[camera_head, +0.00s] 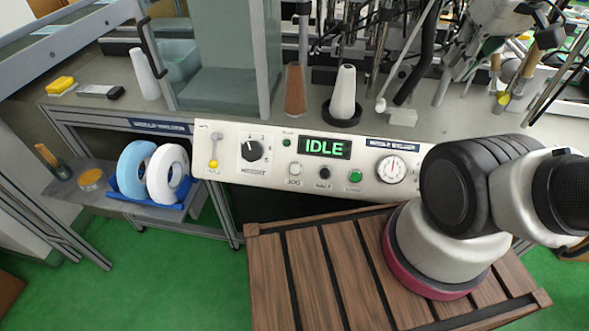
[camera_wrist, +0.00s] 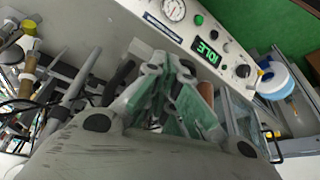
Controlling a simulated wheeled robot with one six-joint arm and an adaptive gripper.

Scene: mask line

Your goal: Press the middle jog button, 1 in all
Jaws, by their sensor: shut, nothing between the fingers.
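The white control panel (camera_head: 228,168) runs along the front of the bench, with a green display (camera_head: 325,148) reading IDLE. Below the display are a pale button (camera_head: 295,169) labelled JOG, a dark button (camera_head: 324,172) in the middle and a green button (camera_head: 355,176). The small label under the dark one is hard to read. In the wrist view the panel slants across the top, with the display (camera_wrist: 207,52) upside down and the green button (camera_wrist: 198,19) near the top. My gripper (camera_wrist: 168,70) is shut and empty, below the panel in that picture.
A black selector knob (camera_head: 254,149) and yellow-tipped lever (camera_head: 213,162) are left of the buttons; a dial gauge (camera_head: 391,169) is to the right. A slatted wooden table (camera_head: 340,262) stands in front. Cones, tools and a clear guard (camera_head: 228,50) are on the bench.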

